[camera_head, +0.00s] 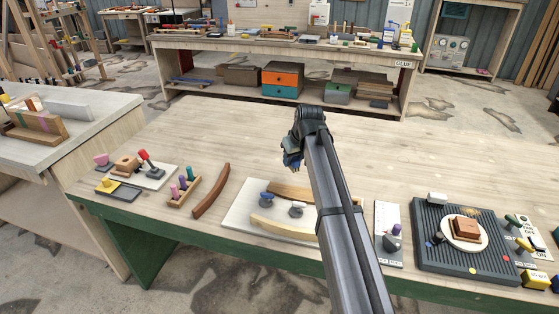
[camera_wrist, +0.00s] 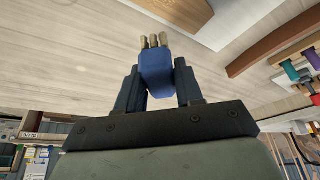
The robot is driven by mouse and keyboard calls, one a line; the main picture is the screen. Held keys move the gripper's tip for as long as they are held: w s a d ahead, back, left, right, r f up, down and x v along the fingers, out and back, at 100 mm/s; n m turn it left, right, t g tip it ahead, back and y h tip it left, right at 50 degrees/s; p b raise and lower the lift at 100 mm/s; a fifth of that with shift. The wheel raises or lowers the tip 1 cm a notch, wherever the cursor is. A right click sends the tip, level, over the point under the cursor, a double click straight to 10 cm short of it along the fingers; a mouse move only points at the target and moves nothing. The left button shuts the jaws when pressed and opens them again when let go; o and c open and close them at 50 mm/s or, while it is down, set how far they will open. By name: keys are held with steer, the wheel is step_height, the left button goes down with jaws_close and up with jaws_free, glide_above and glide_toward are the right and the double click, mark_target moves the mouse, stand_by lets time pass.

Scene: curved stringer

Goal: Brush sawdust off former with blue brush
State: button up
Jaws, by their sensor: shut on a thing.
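My gripper (camera_wrist: 156,72) is shut on the blue brush (camera_wrist: 158,80), a blue block with several short tan tufts pointing away from the fingers. In the head view, my gripper (camera_head: 291,157) hangs over the table behind the white board, and the brush is mostly hidden there. The former appears to be the curved wooden pieces on the white board (camera_head: 238,221): a light front piece (camera_head: 280,228) and a browner rear piece (camera_head: 287,191). My arm covers their right ends. Sawdust is too small to make out. The brush appears apart from the wood.
Blue and grey knobs (camera_head: 297,208) stand between the curved pieces. A brown curved strip (camera_head: 211,192) and a peg rack (camera_head: 183,190) lie to the left. A ruled plate (camera_head: 388,247) and a dark tray (camera_head: 425,257) lie to the right. The table's rear is clear.

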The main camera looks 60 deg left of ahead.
steer(key=s+n+g, duration=0.1)
steer(key=n, duration=0.2)
steer(key=shift+s+a, duration=0.2)
steer(key=s+n+g, duration=0.1)
steer(key=n, duration=0.2)
steer(key=n+g+h, duration=0.1)
steer(key=n, duration=0.3)
glide_above(281, 189)
steer(key=w, duration=0.1)
steer(key=shift+d+f, duration=0.2)
steer(key=shift+f, duration=1.5)
steer(key=shift+d+f, duration=0.15)
steer(key=shift+f, duration=1.5)
steer(key=shift+w+d+f, duration=0.1)
steer(key=shift+f, duration=0.65)
steer(key=shift+w+d+r, duration=0.1)
steer(key=shift+w+d, duration=0.5)
steer(key=shift+c, duration=0.3)
steer(key=shift+w+d, duration=4.2)
steer(key=shift+d, duration=0.05)
steer(key=shift+s+a, duration=4.8)
steer(key=shift+a, duration=0.15)
steer(key=shift+w+d, duration=4.85)
steer(key=shift+d, duration=0.15)
steer(key=shift+s+a, duration=4.95)
steer(key=shift+a, duration=0.1)
steer(key=shift+r, duration=4.15)
